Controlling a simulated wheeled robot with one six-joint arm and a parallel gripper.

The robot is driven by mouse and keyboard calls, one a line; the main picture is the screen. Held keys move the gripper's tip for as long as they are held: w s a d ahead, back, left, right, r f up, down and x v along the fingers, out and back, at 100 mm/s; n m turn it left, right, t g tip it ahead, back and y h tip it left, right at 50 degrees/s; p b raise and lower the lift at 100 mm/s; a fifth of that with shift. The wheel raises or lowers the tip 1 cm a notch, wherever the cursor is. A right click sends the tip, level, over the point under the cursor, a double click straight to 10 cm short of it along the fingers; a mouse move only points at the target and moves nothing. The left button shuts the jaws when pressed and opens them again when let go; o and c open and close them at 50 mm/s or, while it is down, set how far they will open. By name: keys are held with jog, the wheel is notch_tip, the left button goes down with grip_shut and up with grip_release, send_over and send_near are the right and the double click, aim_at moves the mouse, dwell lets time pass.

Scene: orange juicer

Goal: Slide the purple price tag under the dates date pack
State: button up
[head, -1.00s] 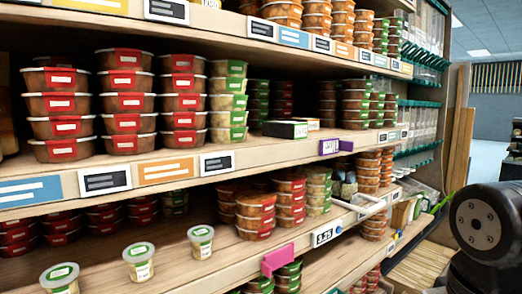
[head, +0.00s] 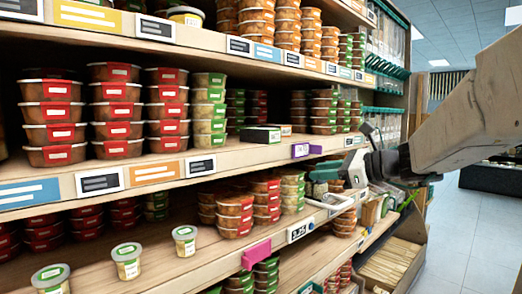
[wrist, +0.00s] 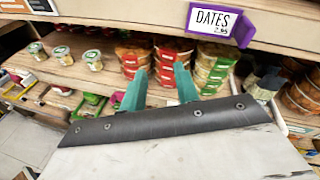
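The purple price tag (head: 300,150) is on the front edge of the middle shelf. In the wrist view the tag (wrist: 216,22) reads "DATES 2.95" and sits tilted at the upper right. My gripper (head: 320,178) is in front of the shelving, to the right of and a little below the tag. In the wrist view my gripper (wrist: 158,84) shows two green fingers spread apart with nothing between them, below and left of the tag. I cannot tell which pack is the dates pack; a dark box with a green side (head: 262,134) lies on the shelf behind the tag.
Stacked red-labelled tubs (head: 120,115) fill the middle shelf's left. Stacked tubs (head: 236,212) stand on the lower shelf. A pink tag holder (head: 257,252) and a white price tag (head: 300,230) are on the lower edge. The aisle floor (head: 440,240) at right is clear.

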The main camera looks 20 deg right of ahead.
aim_at(307, 150)
jog(key=w+d+r+m+t+h, duration=0.25)
jog(key=d+m+t, duration=0.2)
jog(key=d, duration=0.45)
jog(key=x, duration=0.7)
jog(key=shift+a+r+m+g, duration=0.2)
jog(key=shift+r+m+g, duration=0.15)
jog(key=shift+m, duration=0.1)
jog(key=shift+s+y, duration=0.15)
jog(key=shift+y, duration=0.1)
grip_shut()
